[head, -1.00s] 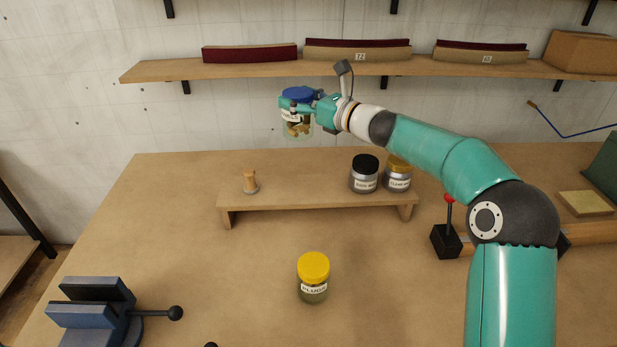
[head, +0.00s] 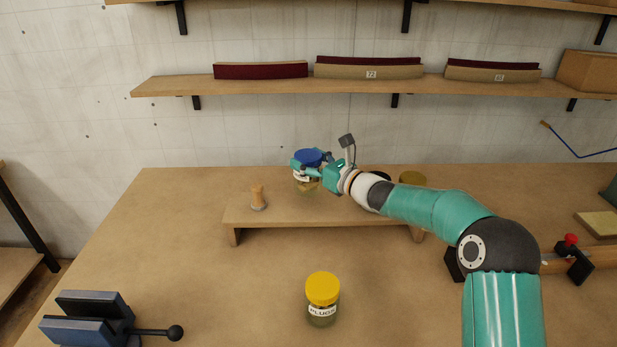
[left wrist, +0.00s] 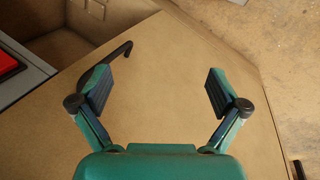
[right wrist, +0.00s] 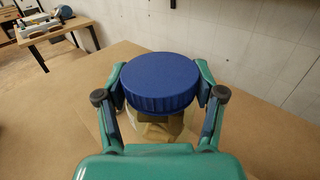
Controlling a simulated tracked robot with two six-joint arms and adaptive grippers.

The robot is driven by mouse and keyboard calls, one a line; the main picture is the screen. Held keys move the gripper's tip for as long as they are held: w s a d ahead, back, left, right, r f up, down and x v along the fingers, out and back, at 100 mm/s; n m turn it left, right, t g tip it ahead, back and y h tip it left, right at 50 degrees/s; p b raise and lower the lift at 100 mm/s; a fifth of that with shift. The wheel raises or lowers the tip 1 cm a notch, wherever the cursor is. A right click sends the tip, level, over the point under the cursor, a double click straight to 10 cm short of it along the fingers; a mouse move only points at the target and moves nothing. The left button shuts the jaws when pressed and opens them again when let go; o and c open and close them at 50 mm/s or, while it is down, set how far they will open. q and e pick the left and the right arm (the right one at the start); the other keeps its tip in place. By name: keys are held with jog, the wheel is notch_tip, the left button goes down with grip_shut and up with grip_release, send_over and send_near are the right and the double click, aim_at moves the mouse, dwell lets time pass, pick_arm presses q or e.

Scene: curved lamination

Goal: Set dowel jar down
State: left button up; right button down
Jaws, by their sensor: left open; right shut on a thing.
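The dowel jar (head: 307,184) is a glass jar with a blue lid and a pale label. It is upright at the small wooden riser, left of the middle. I cannot tell whether its base touches the riser. In the right wrist view the blue lid (right wrist: 160,82) sits between both fingers, with brown pieces showing in the glass. The riser (head: 275,212) stands on the bench. My left gripper (left wrist: 160,92) is open and empty above a bare brown surface; it is outside the head view.
A yellow-lidded PLUGS jar (head: 322,298) stands in front. My right arm mostly hides two jars on the riser's right; a dark yellow lid (head: 412,178) shows. A blue vise (head: 90,320) is at lower left.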

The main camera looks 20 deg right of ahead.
aim_at(318, 180)
notch_tip(318, 180, down, 4)
jog(key=shift+f, duration=0.15)
jog(key=shift+c, duration=0.6)
grip_release()
jog(key=shift+s+d, duration=0.1)
jog(key=b+v, duration=0.2)
jog(key=v, duration=1)
